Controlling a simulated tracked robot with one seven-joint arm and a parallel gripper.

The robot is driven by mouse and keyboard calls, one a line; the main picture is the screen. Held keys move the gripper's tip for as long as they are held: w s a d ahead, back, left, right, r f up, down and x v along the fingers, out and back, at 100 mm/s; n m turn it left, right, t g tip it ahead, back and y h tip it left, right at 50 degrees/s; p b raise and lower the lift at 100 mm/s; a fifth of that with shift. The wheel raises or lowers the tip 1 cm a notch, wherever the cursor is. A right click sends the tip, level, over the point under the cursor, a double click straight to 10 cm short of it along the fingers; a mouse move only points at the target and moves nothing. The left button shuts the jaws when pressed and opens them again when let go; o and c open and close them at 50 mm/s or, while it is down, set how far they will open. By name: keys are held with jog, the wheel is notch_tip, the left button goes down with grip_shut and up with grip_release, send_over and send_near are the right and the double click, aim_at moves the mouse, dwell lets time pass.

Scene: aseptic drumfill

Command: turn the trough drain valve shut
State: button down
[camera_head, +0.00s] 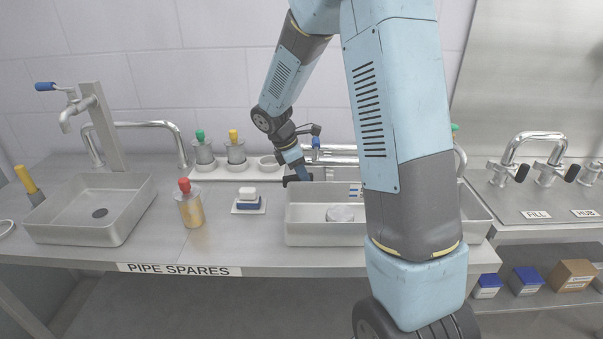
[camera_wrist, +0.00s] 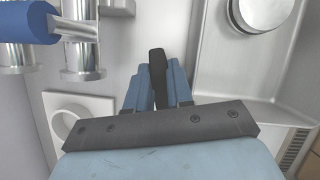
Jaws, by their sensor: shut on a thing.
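The trough (camera_head: 300,228) is a grey basin at the middle of the bench, partly hidden by my arm. My gripper (camera_head: 298,177) is low at its back left corner. In the wrist view my gripper (camera_wrist: 158,82) has its two blue fingers shut on a black lever handle (camera_wrist: 157,62), which I take for the drain valve's handle. The handle points away from my palm, beside the trough wall (camera_wrist: 205,50). The valve's body and the handle's base are hidden, so I cannot tell how far it is turned. A round metal disc (camera_wrist: 255,10) lies in the trough.
Chrome pipes (camera_wrist: 82,55) with a blue handle (camera_wrist: 22,22) stand close left of my gripper. Capped jars (camera_head: 204,150) stand behind left.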

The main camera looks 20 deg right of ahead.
jog(key=shift+s+m+g, duration=0.1)
jog(key=shift+m+g, duration=0.5)
jog(key=shift+m, duration=0.9)
jog(key=c, duration=1)
grip_release()
